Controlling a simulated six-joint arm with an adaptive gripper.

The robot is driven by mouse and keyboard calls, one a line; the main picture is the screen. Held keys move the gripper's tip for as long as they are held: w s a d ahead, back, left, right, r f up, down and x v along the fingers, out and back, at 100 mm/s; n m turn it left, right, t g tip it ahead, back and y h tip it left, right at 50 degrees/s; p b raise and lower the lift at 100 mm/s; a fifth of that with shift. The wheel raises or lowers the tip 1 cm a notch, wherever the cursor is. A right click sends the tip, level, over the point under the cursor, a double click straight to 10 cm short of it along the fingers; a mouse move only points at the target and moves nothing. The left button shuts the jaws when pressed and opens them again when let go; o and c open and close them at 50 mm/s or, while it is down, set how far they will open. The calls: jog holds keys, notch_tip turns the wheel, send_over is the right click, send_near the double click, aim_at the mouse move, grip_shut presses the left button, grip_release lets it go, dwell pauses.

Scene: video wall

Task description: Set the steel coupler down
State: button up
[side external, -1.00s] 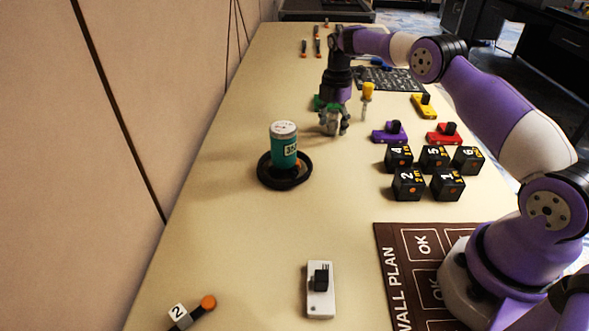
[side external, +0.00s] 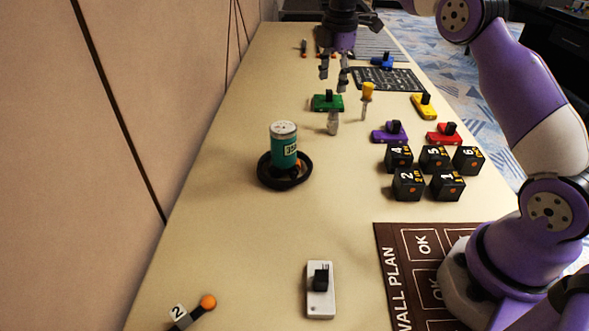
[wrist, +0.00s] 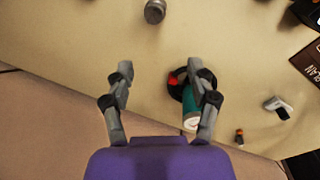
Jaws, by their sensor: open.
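The steel coupler (side external: 333,123) is a small grey metal cylinder standing on the table, just in front of the green block. It also shows in the wrist view (wrist: 154,11) at the top, beyond my fingertips. My gripper (side external: 334,82) is open and empty, raised above and behind the coupler, clear of it. In the wrist view my two fingers (wrist: 164,84) are spread wide with nothing between them.
A teal can (side external: 284,146) stands in a round black tray (side external: 262,171) left of centre. A yellow-handled screwdriver (side external: 368,99) stands right of the coupler, with a purple block (side external: 390,134) and several black numbered cubes (side external: 408,184) nearby. The front-left table is mostly clear.

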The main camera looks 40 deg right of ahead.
jog(key=s+a+r+m+t, duration=0.3)
jog(key=s+a+r+m, duration=0.5)
jog(key=s, duration=0.3)
jog(key=s+a+f+m, duration=0.2)
jog(key=s+m, duration=0.1)
jog(key=s, duration=0.3)
jog(key=s+a+f+m+t, duration=0.1)
jog(key=s+a+f+m, duration=0.1)
jog(key=s+m, duration=0.2)
jog(key=shift+s+f+t, duration=0.25)
jog(key=shift+s+t, duration=0.05)
jog(key=shift+s, duration=0.75)
